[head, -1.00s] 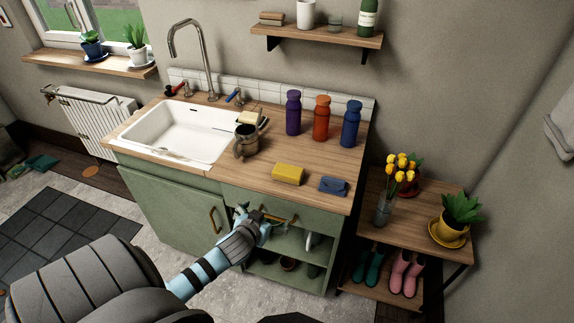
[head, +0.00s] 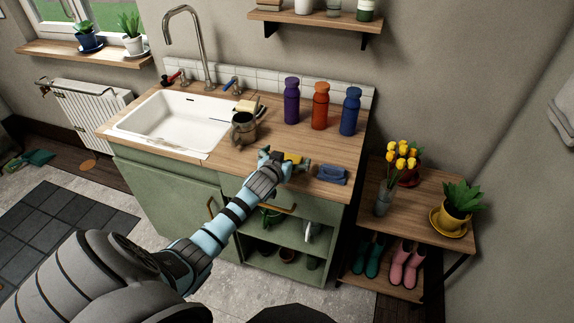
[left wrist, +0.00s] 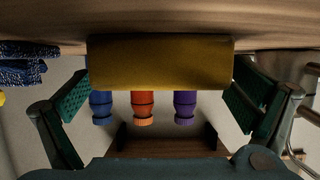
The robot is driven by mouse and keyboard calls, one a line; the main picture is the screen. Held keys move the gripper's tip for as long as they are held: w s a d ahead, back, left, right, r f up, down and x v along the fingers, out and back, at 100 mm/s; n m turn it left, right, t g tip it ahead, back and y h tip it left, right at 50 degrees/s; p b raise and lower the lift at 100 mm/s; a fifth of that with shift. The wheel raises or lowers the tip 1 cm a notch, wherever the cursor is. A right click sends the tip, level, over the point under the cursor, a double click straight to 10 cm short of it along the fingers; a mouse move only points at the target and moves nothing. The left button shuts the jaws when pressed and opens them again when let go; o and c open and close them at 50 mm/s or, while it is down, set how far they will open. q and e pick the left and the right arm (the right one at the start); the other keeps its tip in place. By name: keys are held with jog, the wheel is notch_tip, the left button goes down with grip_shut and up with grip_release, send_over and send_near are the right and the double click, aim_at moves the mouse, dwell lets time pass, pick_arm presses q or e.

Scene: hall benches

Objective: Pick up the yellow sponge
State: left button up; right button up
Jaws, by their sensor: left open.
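The yellow sponge (head: 292,158) lies on the wooden counter near its front edge, mostly hidden behind my left gripper in the head view. In the left wrist view, which is upside down, the sponge (left wrist: 160,62) fills the upper middle. My left gripper (head: 284,165) is at the sponge with its fingers open. In the wrist view one finger is on each side of the sponge, with a gap visible at least on the left. My right gripper is not in view.
Purple (head: 291,100), orange (head: 320,106) and blue (head: 351,111) bottles stand behind. A drawer handle (head: 278,208) is below the counter edge.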

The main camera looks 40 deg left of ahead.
aim_at(287, 157)
pick_arm(q)
jog(key=shift+c, duration=0.7)
jog(key=shift+s+r, duration=0.1)
jog(key=c, duration=0.9)
jog(key=shift+r, duration=0.25)
notch_tip(287, 157, up, 20)
jog(key=p, duration=0.4)
jog(key=shift+f+p, duration=0.2)
jog(key=shift+p, duration=0.1)
